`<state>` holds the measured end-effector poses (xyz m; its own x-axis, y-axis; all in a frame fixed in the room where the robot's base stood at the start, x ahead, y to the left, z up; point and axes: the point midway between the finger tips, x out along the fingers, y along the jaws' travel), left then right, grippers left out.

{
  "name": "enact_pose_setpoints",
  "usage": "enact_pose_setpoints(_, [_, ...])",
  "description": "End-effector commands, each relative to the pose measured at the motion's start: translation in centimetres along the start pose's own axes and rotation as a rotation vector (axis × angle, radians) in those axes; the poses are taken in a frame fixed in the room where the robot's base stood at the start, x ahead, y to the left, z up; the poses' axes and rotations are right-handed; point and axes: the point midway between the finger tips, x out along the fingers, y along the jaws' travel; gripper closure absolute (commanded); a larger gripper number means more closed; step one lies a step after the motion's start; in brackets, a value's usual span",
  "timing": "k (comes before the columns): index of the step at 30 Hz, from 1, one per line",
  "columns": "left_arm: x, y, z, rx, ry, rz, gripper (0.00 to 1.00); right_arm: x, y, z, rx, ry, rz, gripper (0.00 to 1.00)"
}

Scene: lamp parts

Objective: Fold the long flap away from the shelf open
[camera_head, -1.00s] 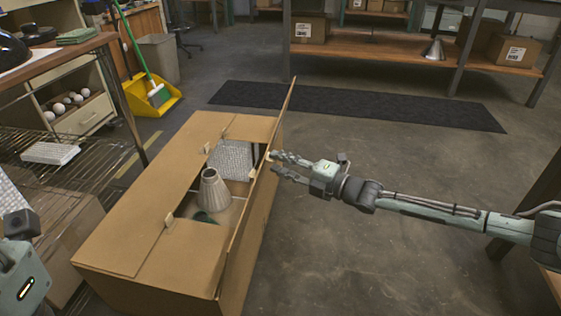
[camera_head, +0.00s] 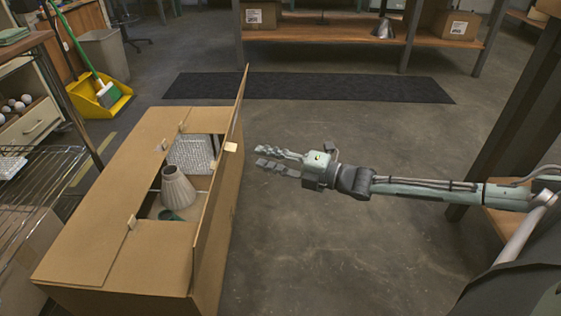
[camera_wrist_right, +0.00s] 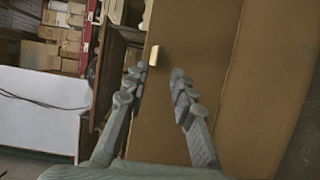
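An open cardboard box (camera_head: 98,215) stands on the floor in the head view. Its long right-hand flap (camera_head: 212,215), on the side away from the shelf, stands roughly upright and carries a pale tab (camera_head: 231,147). The long left flap (camera_head: 110,170) lies flat over the box top. My right gripper (camera_head: 261,156) is open and empty, just right of the flap, with a visible gap. In the right wrist view, the open fingers (camera_wrist_right: 159,74) point toward the brown flap (camera_wrist_right: 190,40) and its tab (camera_wrist_right: 154,55). My left gripper is out of view.
A pale conical lampshade (camera_head: 177,188) and bubble wrap (camera_head: 190,155) show inside the box. A wire shelf (camera_head: 40,185) stands close on the left. The floor right of the box is clear around my right arm. A dark mat (camera_head: 310,87) lies behind.

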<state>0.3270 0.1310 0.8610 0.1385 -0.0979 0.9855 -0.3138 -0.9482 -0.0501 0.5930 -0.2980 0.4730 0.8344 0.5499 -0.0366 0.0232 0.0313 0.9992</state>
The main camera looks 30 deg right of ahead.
Motion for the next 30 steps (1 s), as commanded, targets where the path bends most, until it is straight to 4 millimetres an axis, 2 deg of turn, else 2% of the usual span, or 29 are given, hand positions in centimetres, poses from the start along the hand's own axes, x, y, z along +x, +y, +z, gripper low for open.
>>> enact_pose_setpoints(3, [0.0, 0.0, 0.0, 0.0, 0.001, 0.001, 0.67, -2.0, -0.2, -0.1, 0.002, 0.0, -0.005, 0.75])
enact_pose_setpoints(9, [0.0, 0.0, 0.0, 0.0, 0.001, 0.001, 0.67, -3.8, -0.1, 0.0, 0.002, 0.0, -0.002, 0.75])
enact_pose_setpoints(27, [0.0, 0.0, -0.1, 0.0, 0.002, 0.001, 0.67, -4.2, 0.0, 0.0, 0.0, 0.0, 0.0, 0.75])
enact_pose_setpoints(30, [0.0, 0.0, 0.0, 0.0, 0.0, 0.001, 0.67, -3.9, 0.1, -0.6, 0.017, 0.006, 0.012, 0.75])
